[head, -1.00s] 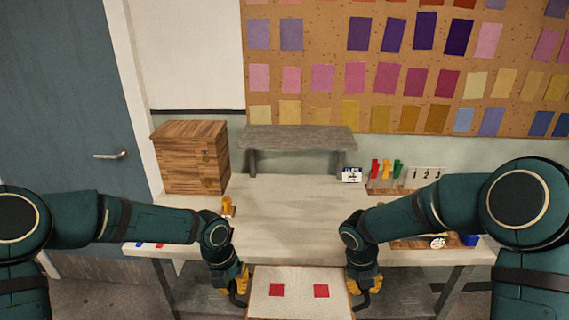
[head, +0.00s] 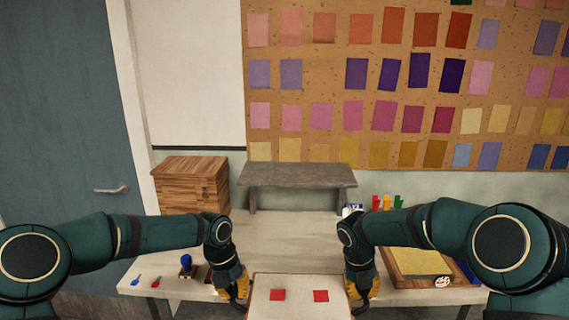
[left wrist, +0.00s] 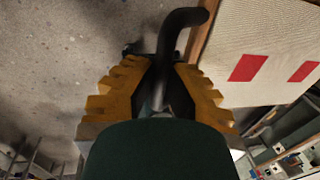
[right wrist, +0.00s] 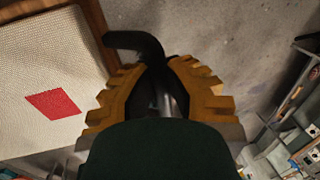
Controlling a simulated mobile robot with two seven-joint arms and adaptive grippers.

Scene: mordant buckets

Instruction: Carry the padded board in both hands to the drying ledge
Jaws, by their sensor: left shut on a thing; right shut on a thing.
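The padded board (head: 299,284) is a cream woven pad in a wooden rim with two red squares on it. It is at the bottom middle of the head view, in front of the table. My left gripper (head: 238,290) is shut on the black handle at its left side; the handle (left wrist: 178,45) shows in the left wrist view. My right gripper (head: 358,290) is shut on the black handle at its right side, which shows in the right wrist view (right wrist: 140,42). The drying ledge (head: 298,175), a grey raised shelf, stands empty at the table's back.
The table (head: 285,228) is clear in the middle. A wooden drawer box (head: 190,184) stands back left. A blue-handled stamp (head: 186,265) is at the left. A tray with a yellow sheet (head: 415,262) lies at the right, with coloured pegs (head: 387,201) behind it.

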